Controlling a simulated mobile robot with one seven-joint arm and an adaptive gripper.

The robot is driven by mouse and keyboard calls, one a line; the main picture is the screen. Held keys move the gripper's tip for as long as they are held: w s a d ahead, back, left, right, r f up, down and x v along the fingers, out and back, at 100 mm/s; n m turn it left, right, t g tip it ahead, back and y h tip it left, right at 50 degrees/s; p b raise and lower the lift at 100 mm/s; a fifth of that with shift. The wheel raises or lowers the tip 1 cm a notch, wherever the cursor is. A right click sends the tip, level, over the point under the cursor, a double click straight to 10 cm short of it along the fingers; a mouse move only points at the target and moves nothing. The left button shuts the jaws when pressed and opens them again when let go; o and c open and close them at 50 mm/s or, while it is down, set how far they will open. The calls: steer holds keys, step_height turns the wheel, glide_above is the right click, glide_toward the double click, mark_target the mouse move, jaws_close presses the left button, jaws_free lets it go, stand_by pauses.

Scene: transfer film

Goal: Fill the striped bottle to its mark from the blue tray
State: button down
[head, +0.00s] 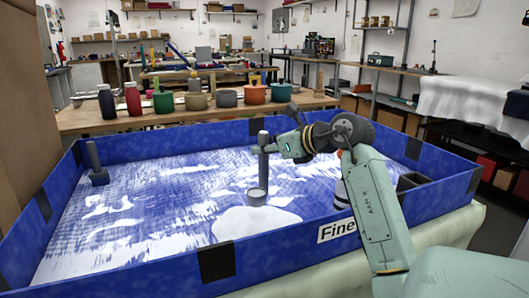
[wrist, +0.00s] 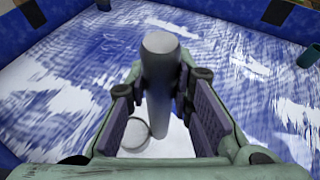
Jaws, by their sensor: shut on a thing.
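The blue tray (head: 120,270) fills the middle of the head view, with white material spread thinly over its floor and a white heap (head: 240,222) near its front wall. My gripper (head: 267,148) is shut on the upright grey handle (wrist: 158,70) of a scoop. The scoop's round cup (head: 257,196) hangs at the lower end, over or at the back edge of the heap; I cannot tell whether it touches. The cup's rim shows below the handle in the wrist view (wrist: 136,133). The striped bottle (head: 341,191), white with dark bands, stands at the right, partly hidden by my arm. Its mark is not visible.
A grey post on a base (head: 97,165) stands at the tray's left. Behind, a wooden table (head: 80,122) holds several bottles and pots.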

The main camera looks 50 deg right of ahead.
steer(key=shift+r+p, duration=3.15)
steer(key=shift+r, duration=2.25)
